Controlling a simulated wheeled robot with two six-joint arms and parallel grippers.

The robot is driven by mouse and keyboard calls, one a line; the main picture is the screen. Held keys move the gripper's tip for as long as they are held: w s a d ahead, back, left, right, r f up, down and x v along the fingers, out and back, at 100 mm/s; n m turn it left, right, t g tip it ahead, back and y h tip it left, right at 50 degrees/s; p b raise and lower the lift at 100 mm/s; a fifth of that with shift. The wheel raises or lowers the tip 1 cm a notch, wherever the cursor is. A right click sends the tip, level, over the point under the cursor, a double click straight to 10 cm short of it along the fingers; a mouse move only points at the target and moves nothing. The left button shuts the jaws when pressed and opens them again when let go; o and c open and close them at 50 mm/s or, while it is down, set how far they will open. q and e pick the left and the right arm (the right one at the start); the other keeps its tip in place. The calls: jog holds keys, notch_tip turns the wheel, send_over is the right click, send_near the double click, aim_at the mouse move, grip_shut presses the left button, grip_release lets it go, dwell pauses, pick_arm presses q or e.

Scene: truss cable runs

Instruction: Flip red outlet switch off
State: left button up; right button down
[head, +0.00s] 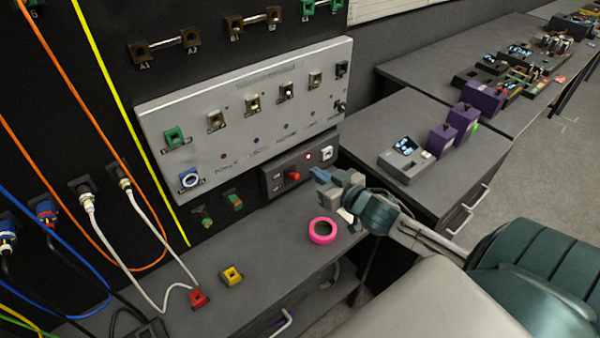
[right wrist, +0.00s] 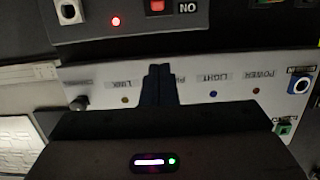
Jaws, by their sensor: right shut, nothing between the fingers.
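The red outlet switch (head: 293,176) sits on the dark switch box low on the rack wall. My left gripper is out of view.
A grey panel (head: 240,140) with sockets is above the box. Cables hang at left. Purple devices (head: 463,120) stand on the right bench.

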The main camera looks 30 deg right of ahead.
aim_at(291, 167)
jog(key=p+x, duration=0.1)
jog(key=x, duration=0.9)
jog(key=shift+w, duration=0.15)
jog(key=f, duration=0.1)
jog(key=s+f+p, duration=0.1)
jog(key=s+f, duration=0.1)
jog(key=shift+f, duration=0.3)
jog(key=shift+s, duration=0.2)
jog(key=shift+s+d, duration=0.1)
jog(key=shift+s, duration=0.05)
jog(key=shift+w, duration=0.2)
jog(key=shift+s+f, duration=0.15)
jog(key=shift+s, duration=0.05)
